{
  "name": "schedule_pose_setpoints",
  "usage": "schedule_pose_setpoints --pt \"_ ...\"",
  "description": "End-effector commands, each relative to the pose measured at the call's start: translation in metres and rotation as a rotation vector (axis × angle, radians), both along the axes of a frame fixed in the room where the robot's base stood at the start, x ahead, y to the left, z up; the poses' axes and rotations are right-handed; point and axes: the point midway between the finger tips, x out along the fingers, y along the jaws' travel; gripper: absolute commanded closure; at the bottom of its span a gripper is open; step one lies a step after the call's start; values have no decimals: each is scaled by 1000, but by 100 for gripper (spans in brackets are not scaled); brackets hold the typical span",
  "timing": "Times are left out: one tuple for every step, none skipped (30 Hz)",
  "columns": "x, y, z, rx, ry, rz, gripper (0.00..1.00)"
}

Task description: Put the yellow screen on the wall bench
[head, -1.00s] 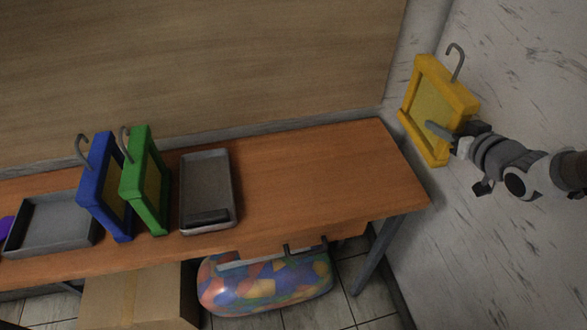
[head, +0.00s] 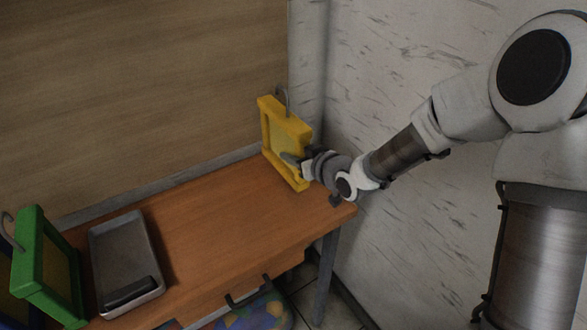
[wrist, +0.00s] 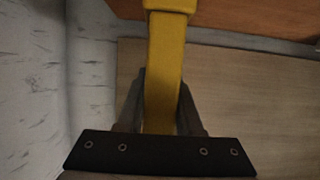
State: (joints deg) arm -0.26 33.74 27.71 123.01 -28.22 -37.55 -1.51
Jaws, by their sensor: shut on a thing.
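The yellow screen (head: 296,146) is a square frame with a metal hook on top. My gripper (head: 297,161) is shut on its side and holds it upright at the right end of the wall bench (head: 215,222). In the wrist view the yellow frame bar (wrist: 165,65) runs between the two fingers (wrist: 160,105). The screen's lower edge appears at or just above the bench top; I cannot tell whether it touches.
A grey tray (head: 122,240) with a dark bar in it and a green screen (head: 42,262) stand on the left of the bench. The bench between tray and yellow screen is clear. Walls close off the back and right.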

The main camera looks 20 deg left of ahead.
Motion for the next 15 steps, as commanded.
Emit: schedule_pose_setpoints --pt "0 1 -1 2 -1 0 100" --pt "0 2 -3 2 -1 0 100" --pt "0 2 -6 1 -1 0 100" --pt "0 2 -10 1 0 0 100" --pt "0 2 -14 1 1 1 100" --pt "0 2 -20 1 2 0 100" --pt "0 2 -25 1 2 0 100" --pt "0 2 -29 1 1 1 100" --pt "0 1 -35 1 2 0 100" --pt "0 1 -38 1 1 1 100" --pt "0 1 -39 2 -1 0 100" --pt "0 1 -40 2 -1 0 100" --pt "0 1 -40 2 -3 0 100" --pt "0 1 -40 2 -3 0 100" --pt "0 1 -39 1 -3 1 100"
